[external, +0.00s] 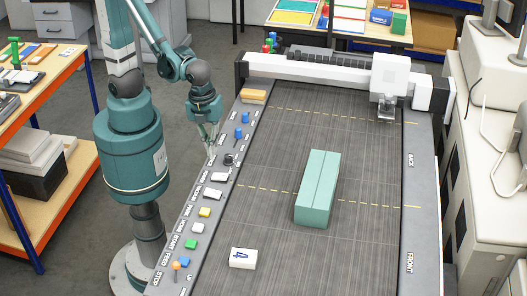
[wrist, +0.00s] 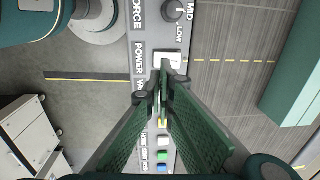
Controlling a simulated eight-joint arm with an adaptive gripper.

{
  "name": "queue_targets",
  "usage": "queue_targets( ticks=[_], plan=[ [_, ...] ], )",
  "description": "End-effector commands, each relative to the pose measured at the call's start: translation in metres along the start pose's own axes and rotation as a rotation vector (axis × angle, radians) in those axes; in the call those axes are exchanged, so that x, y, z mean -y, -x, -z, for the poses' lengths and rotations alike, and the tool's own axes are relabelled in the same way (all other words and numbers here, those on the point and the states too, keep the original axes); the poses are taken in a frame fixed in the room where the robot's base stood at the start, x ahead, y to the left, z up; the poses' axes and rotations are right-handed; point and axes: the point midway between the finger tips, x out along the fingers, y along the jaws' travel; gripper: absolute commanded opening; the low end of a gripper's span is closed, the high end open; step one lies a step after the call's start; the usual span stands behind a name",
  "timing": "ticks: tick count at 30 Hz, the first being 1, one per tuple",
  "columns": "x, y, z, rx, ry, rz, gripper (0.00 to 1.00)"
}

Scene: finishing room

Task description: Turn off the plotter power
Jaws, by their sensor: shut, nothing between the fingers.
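The plotter (external: 270,170) is a large flatbed with a control strip along its left side. A white rocker switch beside the POWER label shows in the wrist view (wrist: 170,56), just beyond my fingertips and partly covered by them. It is also in the external view (external: 220,177). I cannot tell which side of the rocker is pressed. My gripper (external: 211,152) is shut and empty, pointing down over the strip near the black FORCE knob (external: 228,159) and the switch. In the wrist view my fingertips (wrist: 164,80) lie at the rocker's near edge; contact is not clear.
Other controls line the strip: a white VACUUM switch (external: 212,194), a yellow button (external: 204,212), a green button (external: 190,244) and a blue button (external: 183,261). A teal block (external: 317,188) and a white numbered block (external: 243,258) lie on the bed. The plotter's carriage (external: 389,80) is far right.

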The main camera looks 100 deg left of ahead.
Motion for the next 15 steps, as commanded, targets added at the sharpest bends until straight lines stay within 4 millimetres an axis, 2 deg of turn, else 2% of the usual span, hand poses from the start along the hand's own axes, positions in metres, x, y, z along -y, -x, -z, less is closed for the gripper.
queue_targets(
  ticks=[15],
  plan=[
    [-0.004, 0.038, 0.000, 0.000, 0.000, 0.000, 0.00]
  ],
)
